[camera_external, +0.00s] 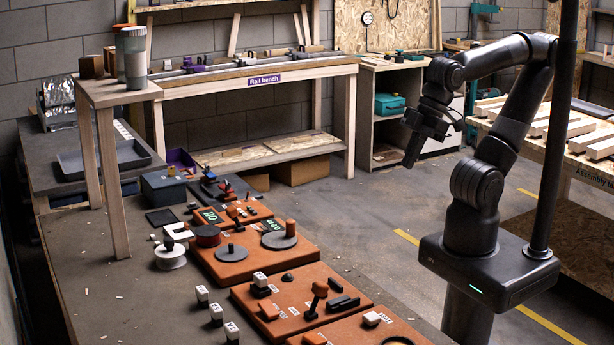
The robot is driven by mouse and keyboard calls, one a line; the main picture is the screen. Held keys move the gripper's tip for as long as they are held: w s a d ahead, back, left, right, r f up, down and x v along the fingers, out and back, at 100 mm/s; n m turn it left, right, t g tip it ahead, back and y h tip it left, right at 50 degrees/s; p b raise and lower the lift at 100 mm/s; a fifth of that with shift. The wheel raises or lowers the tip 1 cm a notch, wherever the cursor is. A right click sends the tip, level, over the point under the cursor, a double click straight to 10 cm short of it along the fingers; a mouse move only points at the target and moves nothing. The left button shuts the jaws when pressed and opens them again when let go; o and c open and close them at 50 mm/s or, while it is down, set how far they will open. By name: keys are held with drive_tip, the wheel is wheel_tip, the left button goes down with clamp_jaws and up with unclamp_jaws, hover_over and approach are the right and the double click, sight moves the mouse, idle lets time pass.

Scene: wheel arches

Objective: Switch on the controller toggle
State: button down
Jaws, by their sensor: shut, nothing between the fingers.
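Several orange panels with switches and knobs lie along the dark bench (120,290). The far panel (262,211) bears small levers and a green-lettered label (209,216). My gripper (408,164) is shut and empty. It hangs in the air, pointing down, to the right of the panels and well apart from them.
A panel with grey discs (232,252) lies between the far and nearer panels. Loose white-topped pegs (216,312) stand on the bench. A wooden stand (106,95) holds a jar (133,55). The rail bench (262,72) is behind. Open floor (385,215) lies right of the panels.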

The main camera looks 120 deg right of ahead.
drive_tip(key=w+d+f+m+y, duration=0.35)
drive_tip(key=w+d+m, duration=0.25)
drive_tip(key=d+m, duration=0.45)
drive_tip(key=w+d+f+m+y, duration=0.2)
drive_tip(key=w+d+f+m, duration=0.2)
drive_tip(key=w+d+m, duration=0.65)
drive_tip(key=s+d+f+m+t+h, duration=0.1)
drive_tip(key=s+d+f+m, duration=0.3)
drive_tip(key=d, duration=0.6)
drive_tip(key=s+d+f+m+t+h, duration=0.1)
drive_tip(key=s+d+f+m+t, duration=0.2)
drive_tip(key=d, duration=0.8)
drive_tip(key=s+d+f+m+t+h, duration=0.2)
drive_tip(key=s+d+f+m, duration=0.3)
drive_tip(key=s+d, duration=0.4)
drive_tip(key=shift+d+f+m+t, duration=0.4)
drive_tip(key=shift+d+f+t, duration=0.3)
drive_tip(key=shift+d, duration=0.5)
drive_tip(key=shift+f, duration=0.1)
